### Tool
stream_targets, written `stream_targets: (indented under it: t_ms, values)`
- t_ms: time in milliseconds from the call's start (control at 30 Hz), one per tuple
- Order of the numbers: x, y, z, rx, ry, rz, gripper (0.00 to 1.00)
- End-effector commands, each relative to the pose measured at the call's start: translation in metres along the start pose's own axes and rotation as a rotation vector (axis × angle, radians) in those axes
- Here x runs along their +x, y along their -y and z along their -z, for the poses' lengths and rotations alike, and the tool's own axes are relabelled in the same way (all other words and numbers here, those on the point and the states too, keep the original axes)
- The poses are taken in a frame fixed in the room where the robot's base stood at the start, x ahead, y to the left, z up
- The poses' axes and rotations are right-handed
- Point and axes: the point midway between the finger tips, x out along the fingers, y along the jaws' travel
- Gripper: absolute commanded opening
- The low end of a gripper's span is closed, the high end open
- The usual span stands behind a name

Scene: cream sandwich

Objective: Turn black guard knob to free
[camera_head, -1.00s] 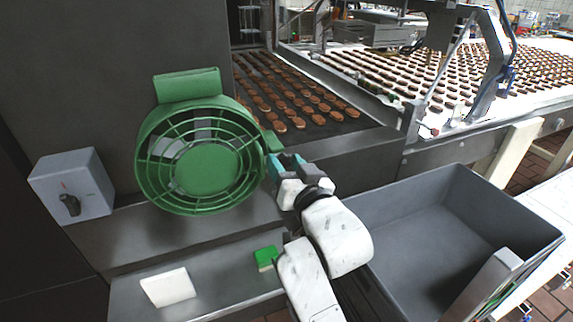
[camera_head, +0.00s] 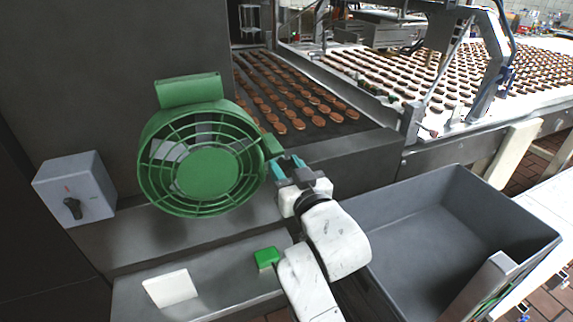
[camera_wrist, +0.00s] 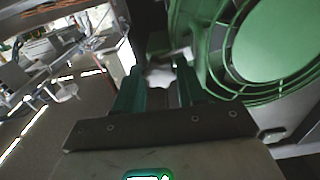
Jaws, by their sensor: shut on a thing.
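The round green guard (camera_head: 205,172) stands on the machine's front, with a green tab (camera_head: 273,145) at its right side. My gripper (camera_head: 286,163) is at this right edge, just beside the tab. In the wrist view, its teal fingers (camera_wrist: 158,78) point away from me, left of the green guard (camera_wrist: 285,45). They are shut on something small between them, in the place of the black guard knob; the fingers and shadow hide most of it. A separate black switch knob (camera_head: 72,208) sits on a grey box (camera_head: 95,190) at the left, well away from my gripper.
A grey bin (camera_head: 400,205) stands open at the lower right, close to my arm. Biscuits lie on the belt (camera_head: 345,128) behind the guard.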

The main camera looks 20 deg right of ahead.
Motion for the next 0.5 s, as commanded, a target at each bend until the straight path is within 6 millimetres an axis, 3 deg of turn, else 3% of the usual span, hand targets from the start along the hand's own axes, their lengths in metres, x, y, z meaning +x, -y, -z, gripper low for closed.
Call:
stream_targets:
  t_ms: [500]
  values:
    - [-0.0003,0.0003,0.0019,-0.490,0.003,0.000,0.09]
